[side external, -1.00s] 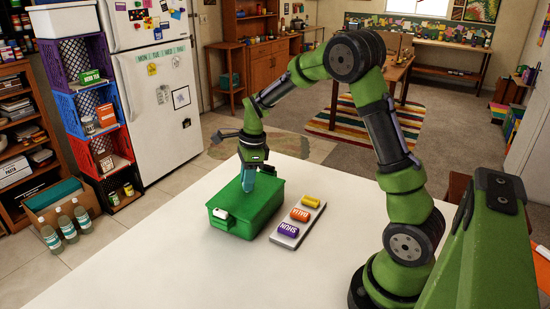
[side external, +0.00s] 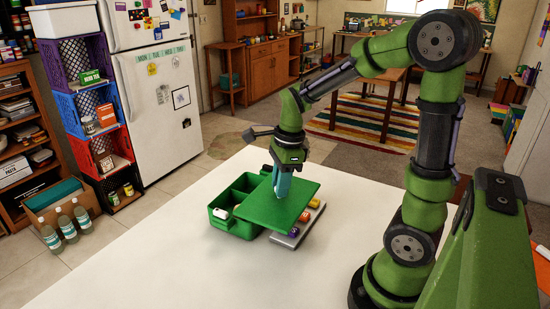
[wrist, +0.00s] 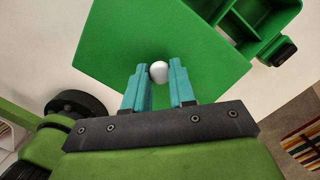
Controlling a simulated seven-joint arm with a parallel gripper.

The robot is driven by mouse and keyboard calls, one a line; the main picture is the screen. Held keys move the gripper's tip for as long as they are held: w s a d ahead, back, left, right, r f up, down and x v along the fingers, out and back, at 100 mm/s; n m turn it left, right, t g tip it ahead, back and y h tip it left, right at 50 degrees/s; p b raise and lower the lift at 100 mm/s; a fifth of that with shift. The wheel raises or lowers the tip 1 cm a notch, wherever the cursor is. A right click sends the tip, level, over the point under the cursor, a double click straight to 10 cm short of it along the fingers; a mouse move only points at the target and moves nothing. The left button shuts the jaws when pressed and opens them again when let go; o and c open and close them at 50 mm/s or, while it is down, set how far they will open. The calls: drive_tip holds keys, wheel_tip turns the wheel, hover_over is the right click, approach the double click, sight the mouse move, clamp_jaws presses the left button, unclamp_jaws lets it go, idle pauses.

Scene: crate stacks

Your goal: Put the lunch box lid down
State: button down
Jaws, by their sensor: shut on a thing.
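The green lunch box lid (side external: 278,207) is a flat square held in the air by my gripper (side external: 281,190). In the wrist view the lid (wrist: 120,40) has a white round knob (wrist: 159,71), and the teal fingers of my gripper (wrist: 158,82) are shut on it from both sides. The green lunch box (side external: 232,222) stands open on the white table, its compartments showing. It also shows at the upper right of the wrist view (wrist: 243,39). The lid is to the right of the box and hides part of its right side.
A grey tray (side external: 287,240) with colored blocks (side external: 314,203) lies right of the box, partly hidden under the lid. The white table (side external: 150,275) is clear to the left and in front. Stacked crates (side external: 90,110) and a fridge stand beyond the table.

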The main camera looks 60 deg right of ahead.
sight(294, 199)
drive_tip(key=s, duration=0.3)
drive_tip(key=shift+s+a+r, duration=0.15)
drive_tip(key=shift+a, duration=0.2)
drive_tip(key=shift+s+d+f+m, duration=0.1)
drive_tip(key=shift+d+f+m, duration=0.15)
drive_tip(key=shift+d, duration=0.25)
drive_tip(key=shift+s+d+f+m, duration=0.1)
drive_tip(key=shift+d+f+m, duration=0.1)
drive_tip(key=shift+d, duration=0.3)
drive_tip(key=w+d+r+m, duration=0.1)
drive_tip(key=w+d+m, duration=0.2)
drive_tip(key=d, duration=0.6)
drive_tip(key=w+d+r+m+h, duration=0.1)
drive_tip(key=w+d+r+m, duration=0.15)
drive_tip(key=d, duration=0.55)
drive_tip(key=w+d+r+m, duration=0.1)
drive_tip(key=w+d+m, duration=0.2)
drive_tip(key=d, duration=0.6)
wheel_tip(294, 199, down, 14)
drive_tip(key=shift+r, duration=0.1)
drive_tip(key=w, duration=0.3)
drive_tip(key=shift+w+r+t, duration=0.1)
drive_tip(key=shift+t, duration=0.2)
drive_tip(key=shift+w, duration=0.7)
drive_tip(key=w, duration=0.3)
drive_tip(key=shift+w+f, duration=0.2)
drive_tip(key=shift+f, duration=0.35)
